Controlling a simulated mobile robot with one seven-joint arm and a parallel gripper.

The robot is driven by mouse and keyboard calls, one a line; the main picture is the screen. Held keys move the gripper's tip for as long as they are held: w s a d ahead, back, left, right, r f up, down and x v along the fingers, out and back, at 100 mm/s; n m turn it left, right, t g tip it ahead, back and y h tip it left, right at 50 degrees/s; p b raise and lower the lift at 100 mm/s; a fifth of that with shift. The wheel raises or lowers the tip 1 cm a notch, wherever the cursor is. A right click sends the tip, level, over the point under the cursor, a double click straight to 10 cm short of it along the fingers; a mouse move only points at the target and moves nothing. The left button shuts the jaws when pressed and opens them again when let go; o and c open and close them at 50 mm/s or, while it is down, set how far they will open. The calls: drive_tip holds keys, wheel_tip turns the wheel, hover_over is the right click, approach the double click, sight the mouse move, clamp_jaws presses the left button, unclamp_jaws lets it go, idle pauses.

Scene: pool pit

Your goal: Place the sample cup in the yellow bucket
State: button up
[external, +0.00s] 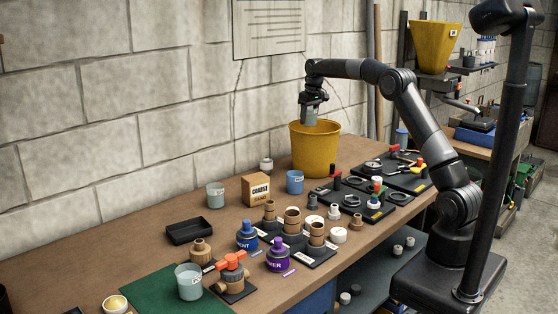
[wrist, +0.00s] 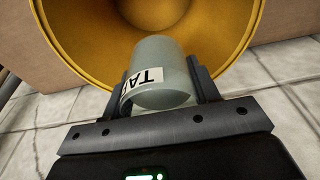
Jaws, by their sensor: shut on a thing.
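The yellow bucket (external: 314,152) stands at the back of the bench against the block wall. My gripper (external: 310,112) points down over the bucket's mouth. It is shut on a pale grey, translucent cup with a white label, which I take as the sample cup (wrist: 162,75); the label shows the letters "TA". In the wrist view the cup sits between the two dark fingers of my gripper (wrist: 163,88), and the yellow bucket (wrist: 75,40) opens beyond it. In the external view the cup (external: 309,117) shows just at the rim height, partly hidden by the gripper.
Similar cups stand at the front (external: 189,284) and mid-left (external: 215,196). A black tray with gauges and fittings (external: 352,205) lies at the right. Another yellow container (external: 434,45) stands on the back shelf.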

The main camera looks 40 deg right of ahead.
wheel_tip(320, 180, down, 19)
drive_tip(key=shift+r, duration=0.1)
idle(0.4)
drive_tip(key=o, duration=1.1)
drive_tip(key=shift+f, duration=0.2)
drive_tip(key=shift+r, duration=0.1)
drive_tip(key=shift+s+r, duration=0.3)
drive_tip(key=shift+r, duration=1.7)
drive_tip(key=shift+s+r, duration=0.3)
drive_tip(key=shift+r, duration=1.7)
drive_tip(key=shift+s+r, duration=0.3)
drive_tip(key=shift+r, duration=1.7)
